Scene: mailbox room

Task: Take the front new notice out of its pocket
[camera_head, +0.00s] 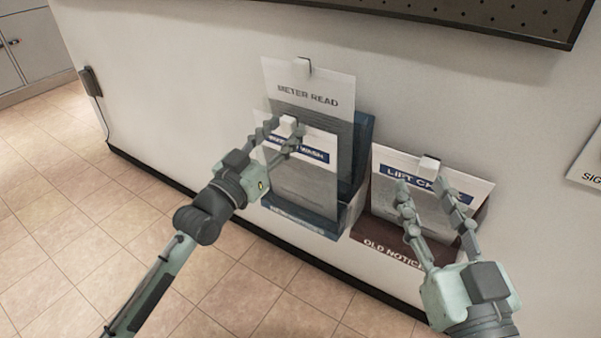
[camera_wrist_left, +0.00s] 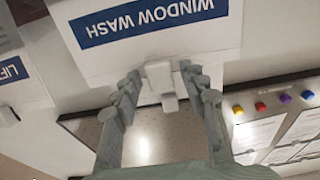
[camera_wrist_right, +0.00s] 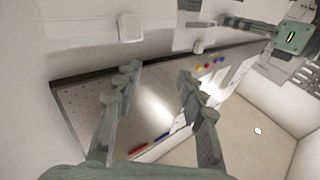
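The front new notice, a white sheet with a blue WINDOW WASH band (camera_wrist_left: 150,22), stands in the front blue pocket (camera_head: 300,221); its sheet also shows in the head view (camera_head: 305,183). A white tab (camera_wrist_left: 160,78) sits on its top edge. My left gripper (camera_head: 283,132) is open, its fingers on either side of that tab, with small gaps seen in the left wrist view. The METER READ notice (camera_head: 310,99) stands behind, in the rear pocket. My right gripper (camera_head: 424,184) is open and empty in front of the LIFT notice (camera_head: 390,191).
The LIFT notice, with a white tab (camera_head: 429,164), stands in the dark red OLD NOTICES pocket (camera_head: 382,249), right of the blue pockets. A pegboard (camera_head: 480,12) hangs above on the wall. The tiled floor (camera_head: 60,215) at left is clear.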

